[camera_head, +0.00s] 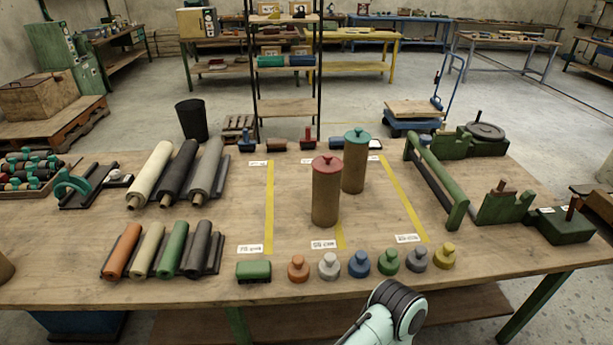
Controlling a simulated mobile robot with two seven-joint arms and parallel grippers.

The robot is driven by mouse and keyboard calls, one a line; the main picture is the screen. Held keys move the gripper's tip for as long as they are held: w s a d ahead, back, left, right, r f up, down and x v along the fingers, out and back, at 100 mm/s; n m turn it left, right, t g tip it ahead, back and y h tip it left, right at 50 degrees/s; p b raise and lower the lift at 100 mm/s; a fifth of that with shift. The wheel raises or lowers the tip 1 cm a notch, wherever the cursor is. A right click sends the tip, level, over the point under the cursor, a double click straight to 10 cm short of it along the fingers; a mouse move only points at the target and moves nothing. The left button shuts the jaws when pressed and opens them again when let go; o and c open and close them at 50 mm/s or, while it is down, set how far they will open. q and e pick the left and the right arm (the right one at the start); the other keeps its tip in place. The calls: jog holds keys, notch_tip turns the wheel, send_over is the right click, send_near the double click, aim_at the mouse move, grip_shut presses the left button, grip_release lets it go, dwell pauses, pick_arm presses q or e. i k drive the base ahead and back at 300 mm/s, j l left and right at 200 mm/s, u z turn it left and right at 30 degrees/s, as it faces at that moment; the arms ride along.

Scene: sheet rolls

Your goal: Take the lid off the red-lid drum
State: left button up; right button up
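The red-lid drum (325,200) is a tall brown cylinder standing upright on the wooden table, right of the middle. Its red lid (327,165) with a small knob sits on top. A similar brown drum with a teal lid (356,136) stands close behind it to the right. Neither gripper shows. A pale arm link of mine with a black joint (398,306) is at the table's front edge, apart from the drum.
Several knobbed weights (359,264) line the front edge, beside a green block (253,271). Sheet rolls (178,175) lie at the left. A green roller stand (440,180) is at the right. Yellow tape strips (269,205) mark mostly bare tabletop around the drums.

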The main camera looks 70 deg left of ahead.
aim_at(328, 163)
jog(key=u, duration=3.5)
